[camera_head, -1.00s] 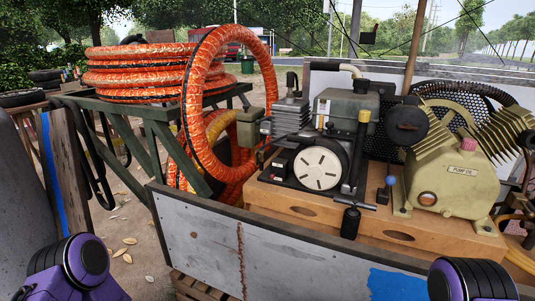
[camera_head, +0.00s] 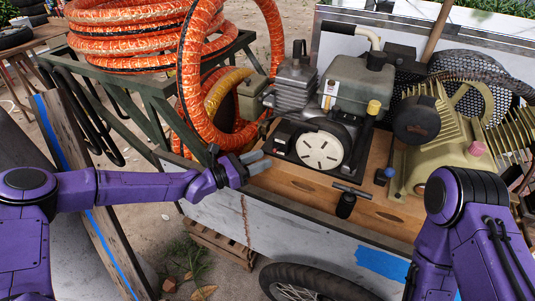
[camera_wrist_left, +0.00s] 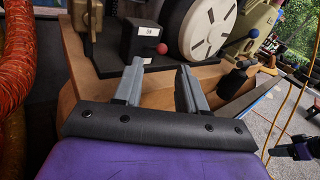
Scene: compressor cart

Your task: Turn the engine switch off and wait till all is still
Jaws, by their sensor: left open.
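The engine (camera_head: 346,87) sits on the cart's wooden base, with a round cream recoil cover (camera_head: 320,150) at its front. A black box (camera_wrist_left: 143,39) with a small white label and a red ball knob (camera_wrist_left: 162,48) stands left of the cover in the left wrist view; I take it for the engine switch, but cannot read its setting. My left gripper (camera_head: 258,161) is open and empty, its fingers pointing towards the box; it also shows in the left wrist view (camera_wrist_left: 160,72). A small dark gripper (camera_wrist_left: 293,150), apparently my right one, shows at the wrist view's right edge.
A yellowish compressor pump (camera_head: 450,140) stands right of the engine. A black-handled lever (camera_head: 346,204) and a blue-knobbed lever (camera_head: 386,174) are at the base's front. Orange hose coils (camera_head: 140,40) lie left on a green stand. A cart wheel (camera_head: 305,285) is below.

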